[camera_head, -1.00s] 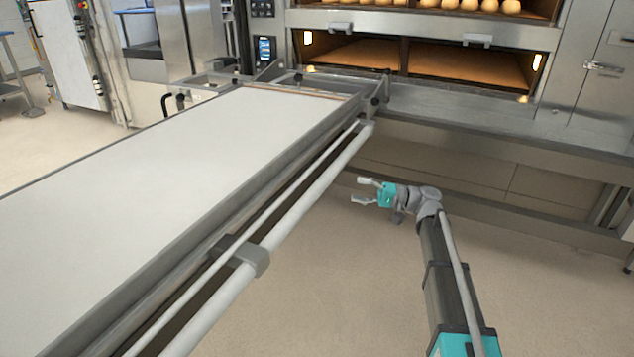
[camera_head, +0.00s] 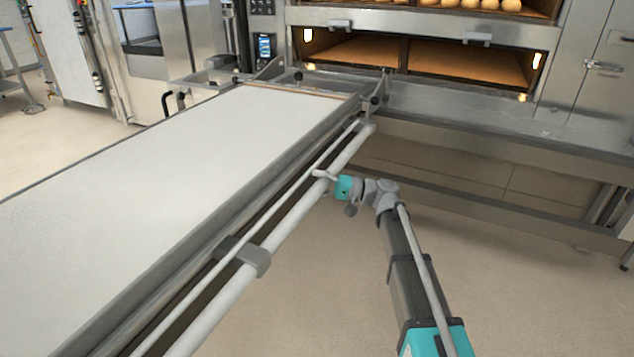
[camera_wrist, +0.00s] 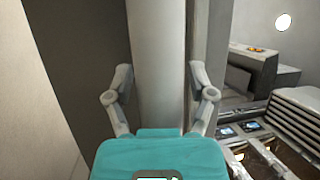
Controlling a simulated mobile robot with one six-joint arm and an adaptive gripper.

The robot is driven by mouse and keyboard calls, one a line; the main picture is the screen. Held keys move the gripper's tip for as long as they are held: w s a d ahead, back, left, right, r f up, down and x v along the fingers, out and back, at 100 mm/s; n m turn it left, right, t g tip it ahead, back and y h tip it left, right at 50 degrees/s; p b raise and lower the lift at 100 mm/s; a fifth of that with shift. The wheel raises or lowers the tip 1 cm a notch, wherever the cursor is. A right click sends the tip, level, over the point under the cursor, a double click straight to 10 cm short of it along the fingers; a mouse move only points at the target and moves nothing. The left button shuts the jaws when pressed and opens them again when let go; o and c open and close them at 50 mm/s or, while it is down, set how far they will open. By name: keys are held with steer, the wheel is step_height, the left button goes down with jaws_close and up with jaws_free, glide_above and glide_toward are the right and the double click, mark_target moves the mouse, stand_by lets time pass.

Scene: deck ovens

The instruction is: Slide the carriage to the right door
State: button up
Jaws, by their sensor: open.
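The carriage (camera_head: 150,160) is a long loader with a pale flat belt and a metal frame, at the left of the head view. A light grey rail (camera_head: 290,218) runs along its near side. My gripper (camera_head: 320,174) is at this rail, towards the oven end. In the wrist view the rail (camera_wrist: 157,65) stands between the two open fingers of my gripper (camera_wrist: 158,80), one on each side. I cannot tell whether either finger touches it. The right door (camera_head: 470,68) is an open lower oven mouth with a lit orange interior.
A steel ledge (camera_head: 470,115) runs along the oven front, with a lower beam (camera_head: 480,190) under it. A dark clamp block (camera_head: 252,260) sits on the rail nearer to me. Bread rolls (camera_head: 470,4) lie in the upper deck. The floor (camera_head: 500,290) at right is clear.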

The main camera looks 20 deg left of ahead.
jaws_close()
stand_by(0.4)
steer(key=shift+s+d, duration=0.15)
steer(key=shift+s, duration=0.05)
